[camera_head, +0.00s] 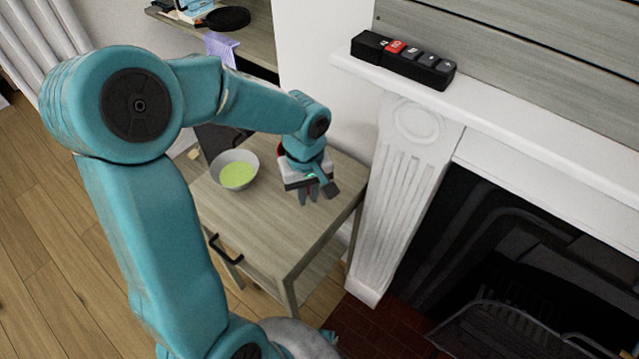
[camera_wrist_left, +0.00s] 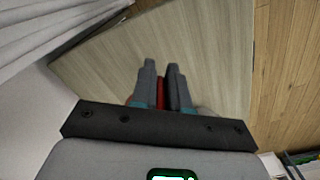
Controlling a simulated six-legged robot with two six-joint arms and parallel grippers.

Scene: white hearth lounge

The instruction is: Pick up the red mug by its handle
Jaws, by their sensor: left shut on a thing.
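The red mug (camera_head: 281,151) is mostly hidden behind my left gripper in the head view; only a sliver of red shows at the gripper's left side. My left gripper (camera_head: 308,196) points down over the small wooden table (camera_head: 262,232). In the left wrist view its two fingers (camera_wrist_left: 160,70) are close together, with a red strip of the mug (camera_wrist_left: 160,93) between them and a little red beside the left finger. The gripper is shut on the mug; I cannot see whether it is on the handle. My right gripper is not in view.
A white bowl (camera_head: 254,164) with green contents stands on the table, left of the gripper. The white fireplace surround (camera_head: 405,180) rises close on the right. A black block with a red key (camera_head: 432,72) lies on the mantel. The table's front part is clear.

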